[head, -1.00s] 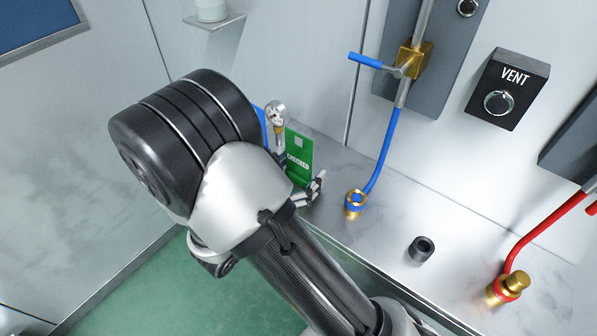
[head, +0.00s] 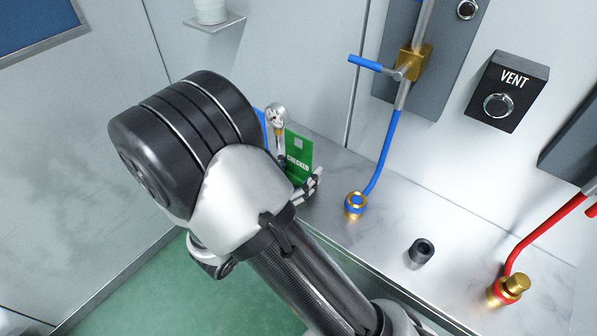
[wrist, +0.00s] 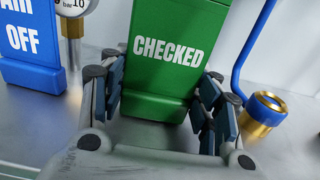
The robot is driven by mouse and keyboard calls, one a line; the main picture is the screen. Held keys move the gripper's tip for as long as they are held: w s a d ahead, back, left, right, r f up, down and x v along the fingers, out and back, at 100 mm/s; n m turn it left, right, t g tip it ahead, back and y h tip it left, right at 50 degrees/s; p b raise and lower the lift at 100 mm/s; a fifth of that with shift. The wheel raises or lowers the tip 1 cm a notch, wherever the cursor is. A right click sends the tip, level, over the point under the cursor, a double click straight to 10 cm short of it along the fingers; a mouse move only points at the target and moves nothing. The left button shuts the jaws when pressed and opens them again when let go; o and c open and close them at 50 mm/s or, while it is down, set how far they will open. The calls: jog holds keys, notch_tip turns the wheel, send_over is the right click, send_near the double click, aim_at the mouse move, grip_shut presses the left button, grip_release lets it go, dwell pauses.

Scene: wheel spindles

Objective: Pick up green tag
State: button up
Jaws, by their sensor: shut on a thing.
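The green tag (head: 298,157) with the word CHECKED stands upright on the metal ledge, partly hidden behind my arm in the head view. In the wrist view the green tag (wrist: 170,50) stands between my fingers, its lower part lying low between them. My gripper (wrist: 160,97) is shut on the tag, with one padded finger at each side edge. In the head view only a bit of one finger shows at the tag's right side. Whether the tag's foot touches the ledge is hard to tell.
A blue AIR OFF tag (wrist: 30,45) and a gauge (head: 277,117) stand close on the left. A blue hose ends in a brass fitting (head: 355,204) on the right. A black socket (head: 421,251) and a red-hosed brass fitting (head: 508,288) are farther right on the ledge (head: 385,225).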

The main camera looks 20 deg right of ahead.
notch_tip(320, 180, up, 20)
jog(key=p, duration=0.7)
jog(key=shift+f, duration=0.1)
